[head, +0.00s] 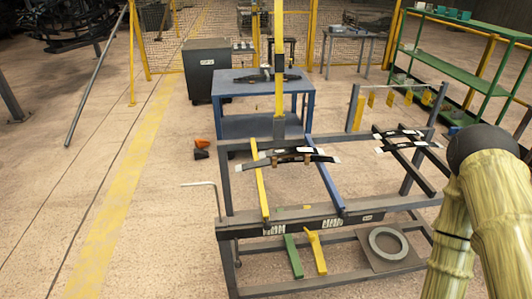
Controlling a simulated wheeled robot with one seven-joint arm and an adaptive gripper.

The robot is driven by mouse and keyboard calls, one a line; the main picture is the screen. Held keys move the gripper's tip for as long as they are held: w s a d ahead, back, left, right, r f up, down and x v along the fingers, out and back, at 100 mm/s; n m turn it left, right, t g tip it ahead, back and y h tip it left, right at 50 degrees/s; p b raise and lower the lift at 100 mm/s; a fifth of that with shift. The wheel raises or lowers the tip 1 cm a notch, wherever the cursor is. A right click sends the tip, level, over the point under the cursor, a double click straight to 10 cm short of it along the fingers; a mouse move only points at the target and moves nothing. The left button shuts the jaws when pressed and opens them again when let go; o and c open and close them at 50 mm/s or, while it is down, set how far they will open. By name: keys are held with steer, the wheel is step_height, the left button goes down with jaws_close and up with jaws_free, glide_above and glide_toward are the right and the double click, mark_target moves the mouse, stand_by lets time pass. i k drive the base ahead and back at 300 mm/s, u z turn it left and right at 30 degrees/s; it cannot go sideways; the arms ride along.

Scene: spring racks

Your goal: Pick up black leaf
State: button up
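Two black leaf pieces (291,158) lie side by side across the yellow bar (260,185) and the blue bar (324,172) of the grey rack (223,185). They are slightly curved, with pale tags at their ends. More black leaf pieces (408,147) lie across dark bars at the rack's right side. My arm, in a yellowish sleeve, rises at the right edge of the head view. My gripper is not in view.
A blue table (231,91) with dark parts stands behind the rack, beside a dark cabinet (207,57). A green shelf (462,62) stands at the right. Orange and black pieces (201,147) lie on the floor. The floor left of the rack is mostly clear.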

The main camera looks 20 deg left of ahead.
mark_target(264, 155)
steer(key=u, duration=0.4)
steer(key=i, duration=1)
steer(key=z, duration=0.05)
steer(key=k, duration=0.5)
steer(key=z, duration=1.95)
steer(key=i, duration=1)
steer(key=u, duration=1.95)
